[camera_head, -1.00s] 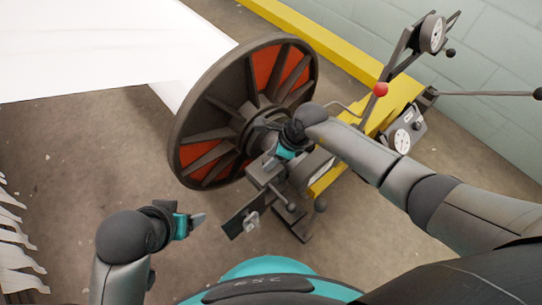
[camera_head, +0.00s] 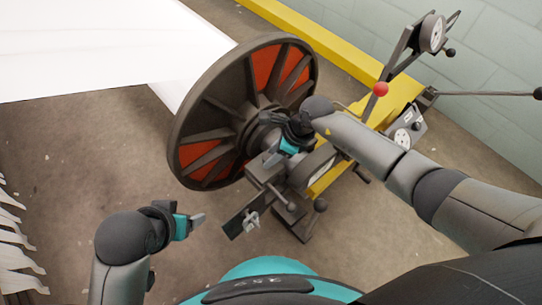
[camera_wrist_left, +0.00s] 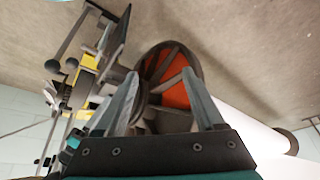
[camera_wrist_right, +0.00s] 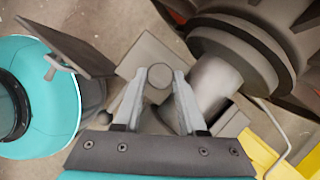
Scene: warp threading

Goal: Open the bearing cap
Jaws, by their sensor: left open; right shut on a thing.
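My right gripper (camera_head: 276,156) is at the hub side of the large beam wheel (camera_head: 243,110), by the grey bearing housing (camera_head: 266,172). In the right wrist view, my right gripper (camera_wrist_right: 158,85) is shut on a round grey knob (camera_wrist_right: 160,75) in front of a grey block (camera_wrist_right: 143,52), probably the bearing cap. The thick shaft (camera_wrist_right: 213,84) shows beside it. My arm hides much of the bearing in the head view, so I cannot tell how far the cap is raised. My left gripper (camera_head: 198,221) is open and empty, apart from the wheel.
A yellow frame (camera_head: 407,93) carries a red-knobbed lever (camera_head: 380,89) and dial gauges (camera_head: 432,33). A white sheet (camera_head: 100,45) runs left. The floor between left gripper and wheel is clear.

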